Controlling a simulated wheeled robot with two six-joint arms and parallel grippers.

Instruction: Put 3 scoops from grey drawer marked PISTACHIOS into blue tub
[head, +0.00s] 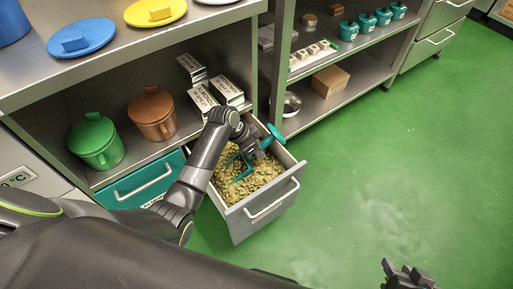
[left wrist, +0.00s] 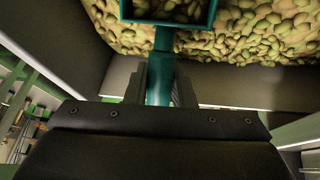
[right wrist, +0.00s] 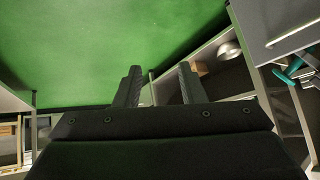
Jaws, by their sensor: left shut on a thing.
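The grey drawer (head: 270,205) is pulled open and full of pistachios (head: 262,172); no label reads on it from here. My left gripper (head: 259,153) is over the drawer, shut on the handle of a teal scoop (head: 242,170). In the left wrist view the handle (left wrist: 160,88) runs between the fingers, and the scoop pan holds some pistachios, close to the nuts in the drawer. A blue tub (head: 12,22) is partly in view on the counter at the far upper left; its inside is hidden. My right gripper (right wrist: 158,88) is open and empty, over the floor.
A blue lid (head: 82,38) and a yellow lid (head: 155,12) lie on the counter. A green tub (head: 96,143) and a brown tub (head: 152,115) stand on the shelf beneath, beside several printed boxes (head: 228,90). A teal drawer (head: 130,188) is shut. The green floor at right is clear.

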